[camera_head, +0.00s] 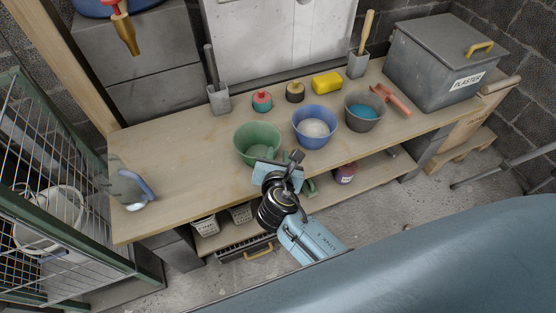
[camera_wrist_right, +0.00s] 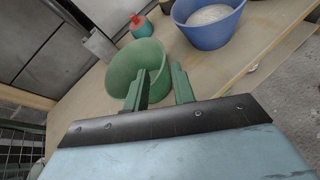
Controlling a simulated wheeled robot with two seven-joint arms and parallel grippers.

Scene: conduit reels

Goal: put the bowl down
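I cannot tell whether a finger touches the bowl. My left gripper is not in view.
A blue bowl (camera_head: 315,127) with pale powder stands close on the right, then a grey bowl (camera_head: 361,112) with blue contents. Tins, a yellow sponge (camera_head: 327,83) and a plaster bin (camera_head: 444,62) stand behind. The bench left of the green bowl is clear up to a jug (camera_head: 127,187).

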